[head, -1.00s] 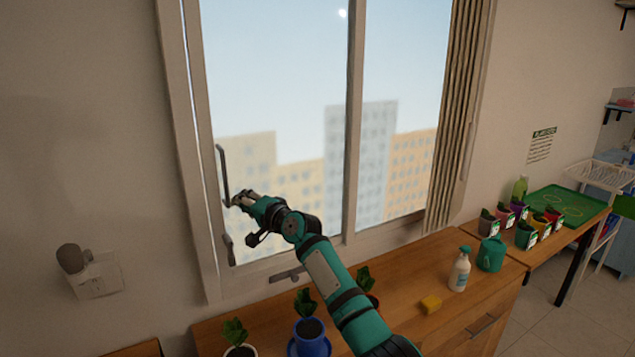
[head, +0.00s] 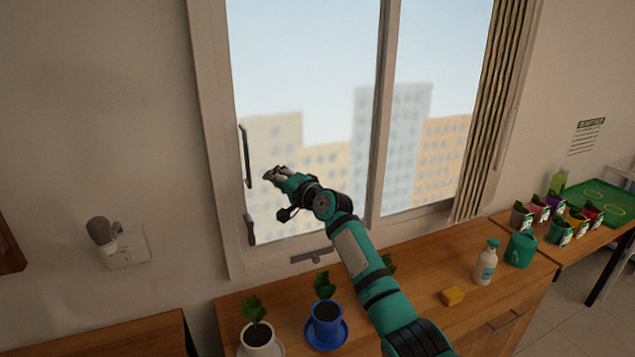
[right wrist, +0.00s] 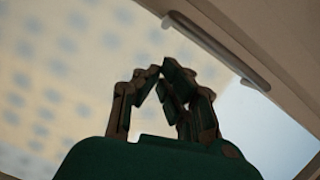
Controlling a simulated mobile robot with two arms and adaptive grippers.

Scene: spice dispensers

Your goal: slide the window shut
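The window (head: 383,110) has a left pane with a dark upright bar handle (head: 244,156) on its left edge. That edge stands close against the left side of the frame (head: 209,130), with no bright gap visible between them. My right gripper (head: 271,175) is in front of the left pane, a little right of the handle and apart from it. In the right wrist view its fingertips (right wrist: 159,71) come together with nothing between them. The handle (right wrist: 215,50) shows there beyond the fingers, up and to the right. My left gripper is not in view.
A wooden counter (head: 420,285) below the window holds potted plants (head: 325,310), a yellow sponge (head: 452,297), a spray bottle (head: 486,263) and a green can (head: 520,249). A socket fixture (head: 125,247) sits on the left wall.

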